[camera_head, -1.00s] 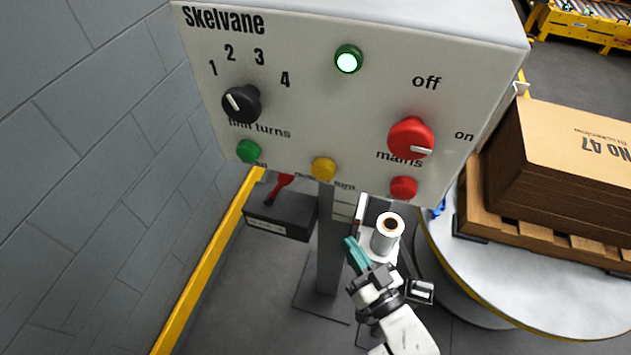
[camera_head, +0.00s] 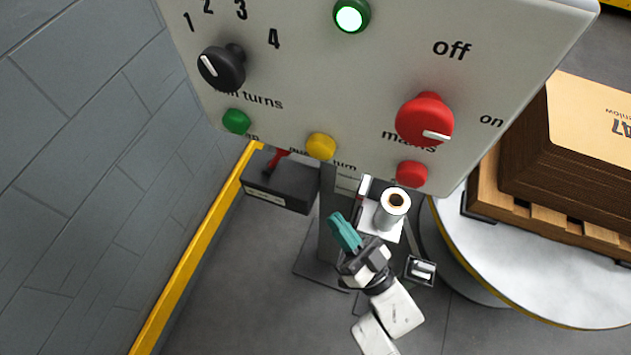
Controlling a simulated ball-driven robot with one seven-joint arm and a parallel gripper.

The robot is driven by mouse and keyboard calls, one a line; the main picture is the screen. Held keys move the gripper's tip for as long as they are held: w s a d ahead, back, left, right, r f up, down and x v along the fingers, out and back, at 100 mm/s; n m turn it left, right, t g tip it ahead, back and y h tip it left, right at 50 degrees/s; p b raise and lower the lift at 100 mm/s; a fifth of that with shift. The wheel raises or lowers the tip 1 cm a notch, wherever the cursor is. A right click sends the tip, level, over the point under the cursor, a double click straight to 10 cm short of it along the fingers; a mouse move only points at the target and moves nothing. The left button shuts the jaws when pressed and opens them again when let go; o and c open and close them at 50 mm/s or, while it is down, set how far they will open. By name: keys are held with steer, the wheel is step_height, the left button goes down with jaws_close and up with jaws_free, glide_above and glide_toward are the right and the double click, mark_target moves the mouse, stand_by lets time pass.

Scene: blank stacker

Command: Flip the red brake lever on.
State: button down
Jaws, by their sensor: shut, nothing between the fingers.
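The red brake lever (camera_head: 279,158) stands on a dark grey box (camera_head: 281,186) below the control panel, left of the panel's post. The panel's lower edge is close above it, and its upper part looks partly hidden. My gripper (camera_head: 337,222), with teal fingers, is shut and empty. It is in front of the post, lower and to the right of the lever in the picture, apart from it.
The control panel (camera_head: 300,75) overhangs the lever, with a black knob (camera_head: 222,67), red mains knob (camera_head: 425,120) and buttons. A yellow rail (camera_head: 190,262) runs along the left wall. A white roll (camera_head: 391,212) stands right of my gripper. Stacked cardboard (camera_head: 565,150) lies on a pallet.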

steer(key=p, duration=0.2)
glide_toward(279, 157)
steer(key=w+r, duration=0.1)
steer(key=w+a+r, duration=0.1)
steer(key=r, duration=0.1)
steer(key=w+a+r, duration=0.1)
steer(key=r, duration=0.1)
steer(key=shift+w, duration=0.35)
steer(key=shift+r, duration=0.15)
steer(key=shift+w+a+r+n+g+p, duration=0.2)
steer(key=shift+r+n+g+p, duration=0.3)
steer(key=shift+p, duration=0.75)
steer(key=w+a+r+n+g+h+p, duration=0.2)
steer(key=a+g+p, duration=0.1)
steer(key=a+p, duration=0.4)
steer(key=shift+w+a+r+n+g+h+p, duration=0.15)
steer(key=shift+w+a+n+g+h+p, duration=0.2)
steer(key=shift+p, duration=0.7)
steer(key=shift+a+r, duration=0.1)
steer(key=shift+a, duration=0.15)
